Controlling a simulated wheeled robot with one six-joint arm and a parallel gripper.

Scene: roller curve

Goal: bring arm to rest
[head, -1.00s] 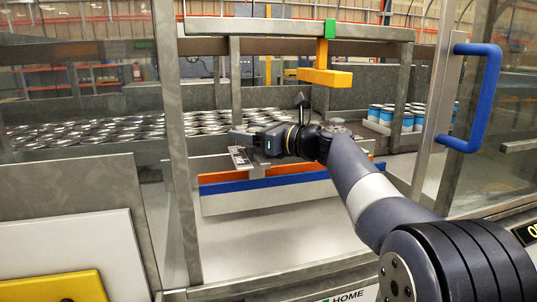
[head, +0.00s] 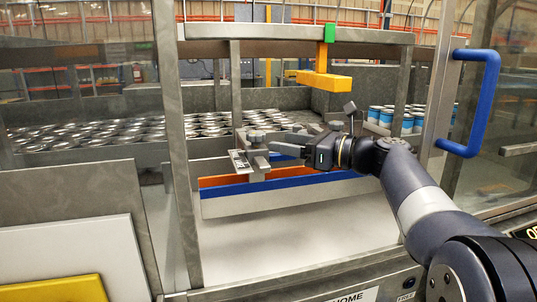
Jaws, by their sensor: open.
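My arm reaches in from the lower right of the head view through the open frame of the machine. My gripper (head: 284,147) points left, with its fingers apart and nothing visible between them. It is in front of the can bed, above the orange and blue rail. A small grey metal bracket with a knob (head: 256,152) stands just left of the fingertips. I cannot tell whether the fingers touch it; a gap seems to show.
Many silver can tops (head: 80,132) fill the bed behind. Blue and white cans (head: 390,117) stand at the back right. A yellow bar (head: 325,80) hangs above my gripper. The blue door handle (head: 486,100) and grey posts (head: 180,150) flank the opening. The white floor below is clear.

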